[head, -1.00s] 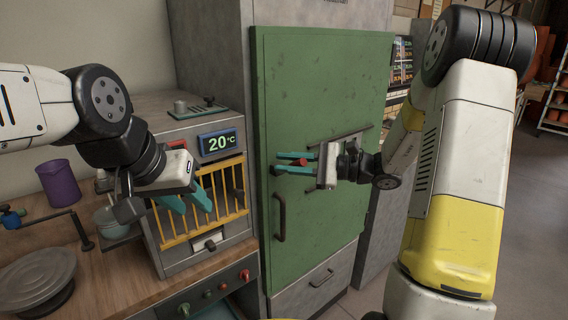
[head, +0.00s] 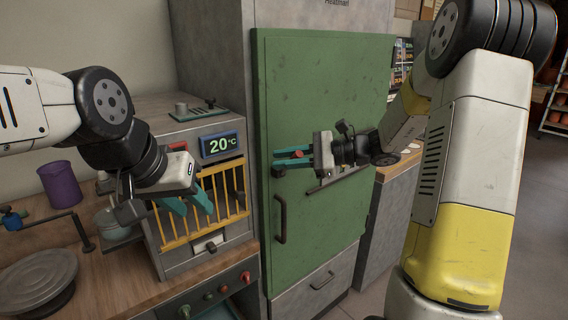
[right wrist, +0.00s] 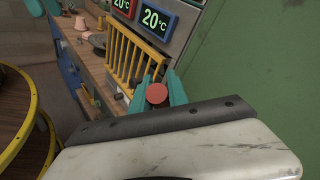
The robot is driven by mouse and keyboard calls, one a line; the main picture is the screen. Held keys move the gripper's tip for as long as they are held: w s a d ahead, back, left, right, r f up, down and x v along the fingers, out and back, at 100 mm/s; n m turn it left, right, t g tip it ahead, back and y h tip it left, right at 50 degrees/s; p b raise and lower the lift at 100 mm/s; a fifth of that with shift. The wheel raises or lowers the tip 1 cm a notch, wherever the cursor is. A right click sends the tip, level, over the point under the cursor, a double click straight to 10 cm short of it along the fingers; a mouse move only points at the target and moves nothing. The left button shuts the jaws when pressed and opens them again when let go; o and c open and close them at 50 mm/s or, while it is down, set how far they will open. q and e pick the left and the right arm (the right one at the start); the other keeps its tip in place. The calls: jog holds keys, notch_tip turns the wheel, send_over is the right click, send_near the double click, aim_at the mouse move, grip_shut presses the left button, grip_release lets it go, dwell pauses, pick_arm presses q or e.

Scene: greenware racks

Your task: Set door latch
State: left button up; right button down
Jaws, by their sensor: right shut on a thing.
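The tall cabinet's green door (head: 320,90) stands shut in the head view. My right gripper (head: 293,157) is in front of it at mid-height, its teal fingers pointing left. They are shut on a red knob (head: 297,154), which shows as a round red end (right wrist: 157,95) between the fingertips in the right wrist view. A dark fitting (head: 279,171) sits at the door's left edge just below the fingers. The latch's remaining parts are hidden by the gripper. My left gripper (head: 187,205) is open and empty before the small kiln's yellow bars.
The small kiln (head: 195,143) with a 20 °C display (head: 218,144) stands left of the door. A dark door handle (head: 281,219) is below the right gripper. A purple cup (head: 60,184) and a grey wheel (head: 37,278) are on the wooden bench.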

jog(key=shift+w+a+r+m+g+h, duration=0.25)
jog(key=shift+w+a+m+g+h, duration=0.2)
jog(key=shift+h, duration=0.2)
jog(key=shift+w+a+r+m+g+h, duration=0.25)
jog(key=shift+w+m+g+h, duration=0.1)
jog(key=shift+w+m+h, duration=0.25)
jog(key=c, duration=1.3)
grip_release()
jog(key=shift+s+f, duration=0.1)
